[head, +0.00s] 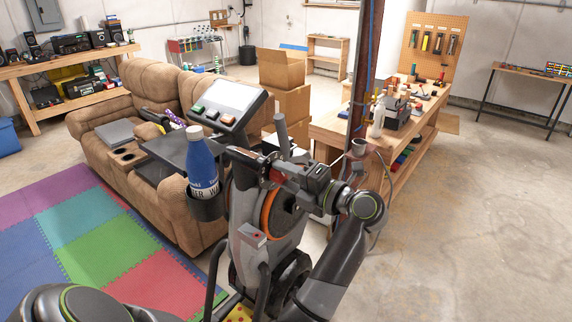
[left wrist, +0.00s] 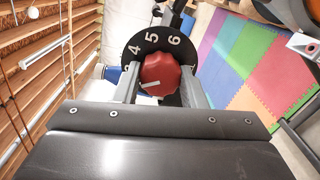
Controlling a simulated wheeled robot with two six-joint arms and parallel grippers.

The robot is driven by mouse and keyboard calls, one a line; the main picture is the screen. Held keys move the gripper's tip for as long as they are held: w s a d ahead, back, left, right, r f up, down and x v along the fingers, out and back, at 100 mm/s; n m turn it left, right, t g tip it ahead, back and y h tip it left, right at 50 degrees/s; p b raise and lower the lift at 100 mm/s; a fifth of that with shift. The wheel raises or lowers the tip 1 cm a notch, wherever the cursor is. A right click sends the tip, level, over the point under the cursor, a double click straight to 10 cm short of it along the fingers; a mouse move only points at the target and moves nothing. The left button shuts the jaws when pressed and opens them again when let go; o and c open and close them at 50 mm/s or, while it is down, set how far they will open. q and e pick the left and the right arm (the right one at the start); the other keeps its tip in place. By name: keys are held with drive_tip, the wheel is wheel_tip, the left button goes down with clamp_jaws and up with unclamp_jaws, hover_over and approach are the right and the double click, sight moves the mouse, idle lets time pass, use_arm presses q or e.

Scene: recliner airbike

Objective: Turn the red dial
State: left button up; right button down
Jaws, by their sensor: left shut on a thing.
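The red dial (left wrist: 162,70) sits in the middle of the left wrist view, on a black round plate (left wrist: 153,40) marked with white numbers; 4, 5 and 6 are readable. A white mark on the dial's face lies toward its lower left. My left gripper (left wrist: 160,88) has one finger on each side of the dial and is shut on it. In the head view my left gripper (head: 272,170) is at the upper part of the exercise bike (head: 246,240), where only a bit of red shows between the fingers. My right gripper is not in view.
The bike's screen (head: 228,100) and a blue bottle (head: 202,160) in its holder are just left of my gripper. A brown recliner (head: 150,90) stands behind them. A workbench (head: 330,128) and a dark red post (head: 364,70) are to the right. The floor at right is clear.

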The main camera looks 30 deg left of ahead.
use_arm(q)
drive_tip(key=shift+m+p, duration=0.85)
drive_tip(key=shift+m, duration=0.15)
drive_tip(key=o, duration=1)
